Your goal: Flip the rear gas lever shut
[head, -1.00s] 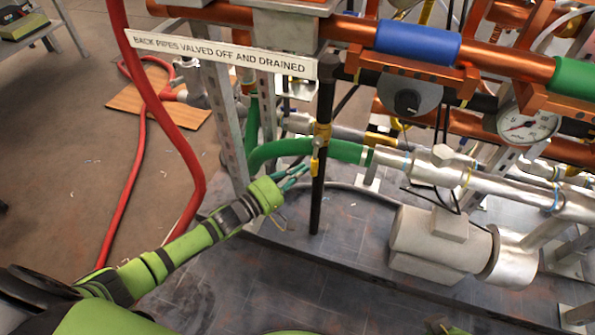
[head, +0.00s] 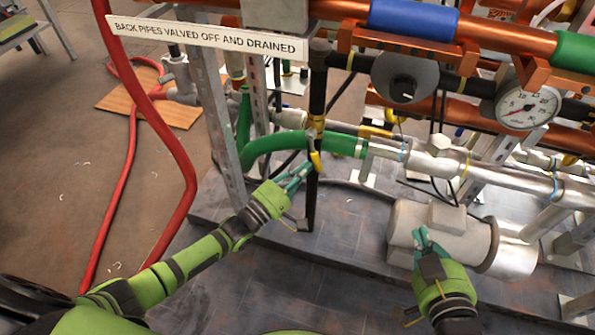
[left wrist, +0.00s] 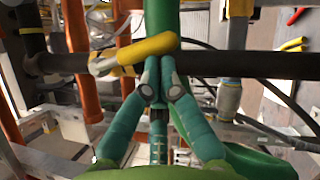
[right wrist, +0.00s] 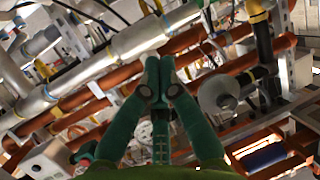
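A yellow lever (head: 315,160) sits on a black vertical pipe (head: 311,198) and hangs down close along it. In the left wrist view, the lever (left wrist: 135,52) lies at a slight angle to the black pipe, just beyond my fingertips. I cannot tell whether they touch it. My left gripper (head: 303,174) is beside the lever, with its fingertips together and nothing seen between them; it also shows in the left wrist view (left wrist: 158,76). My right gripper (head: 422,240) is shut and empty in front of the grey motor-like cylinder, well away from the lever.
A green pipe (head: 285,145) bends behind my left gripper. A white sign (head: 205,38) hangs above left. The grey cylinder (head: 408,228) stands low right. Copper pipes (head: 505,38) and a gauge (head: 528,107) are above right. The tiled platform (head: 290,270) in front is mostly clear.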

